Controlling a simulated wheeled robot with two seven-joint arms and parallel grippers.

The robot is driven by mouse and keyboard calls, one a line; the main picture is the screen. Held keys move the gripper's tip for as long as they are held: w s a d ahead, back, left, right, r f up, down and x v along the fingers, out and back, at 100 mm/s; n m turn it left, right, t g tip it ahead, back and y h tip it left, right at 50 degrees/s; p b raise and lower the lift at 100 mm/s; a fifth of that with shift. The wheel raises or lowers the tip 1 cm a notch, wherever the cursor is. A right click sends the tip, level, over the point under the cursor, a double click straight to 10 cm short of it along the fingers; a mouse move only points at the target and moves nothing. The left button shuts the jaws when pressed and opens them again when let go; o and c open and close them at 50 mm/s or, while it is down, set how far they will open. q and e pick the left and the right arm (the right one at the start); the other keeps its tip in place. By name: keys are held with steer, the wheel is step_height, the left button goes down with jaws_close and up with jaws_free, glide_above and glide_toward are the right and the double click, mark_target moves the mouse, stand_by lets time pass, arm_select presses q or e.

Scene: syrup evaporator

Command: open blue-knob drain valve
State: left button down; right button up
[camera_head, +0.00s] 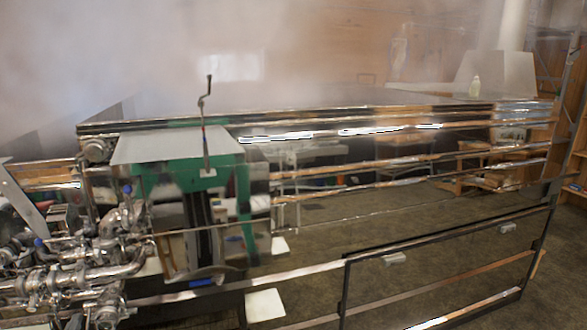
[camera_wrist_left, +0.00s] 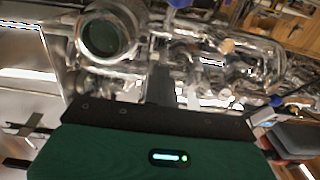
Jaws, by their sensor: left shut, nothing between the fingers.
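Metal drain pipes and valves (camera_head: 110,262) crowd the lower left of the head view. Small blue knobs show there, an upper one (camera_head: 127,188) and a lower one (camera_head: 38,242). A blue part (camera_wrist_left: 180,4) also shows at the top of the left wrist view. My left gripper (camera_head: 66,218) is at the left edge among the piping, close to the lower knob. In the wrist view its narrow dark fingers (camera_wrist_left: 164,85) are shut and empty. Contact with a knob cannot be told. My right gripper is in neither view.
The long shiny evaporator pan (camera_head: 390,128) runs behind, under steam. A round pipe end (camera_wrist_left: 106,36) is near in the wrist view.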

mark_target(80, 288)
arm_select(q)
steer(key=shift+w+a+r+p, duration=0.1)
steer(key=shift+w+r+p, duration=0.2)
steer(key=shift+r, duration=0.4)
steer(key=shift+r, duration=0.1)
steer(key=shift+w+a+r+p, duration=0.2)
steer(key=shift+w+r+p, duration=0.3)
steer(key=shift+r+p, duration=0.2)
steer(key=shift+r, duration=0.2)
steer(key=shift+w+a+r+p, duration=0.2)
steer(key=shift+w+r+p, duration=0.15)
steer(key=shift+w+r, duration=0.3)
steer(key=c, duration=2.1)
jaws_free()
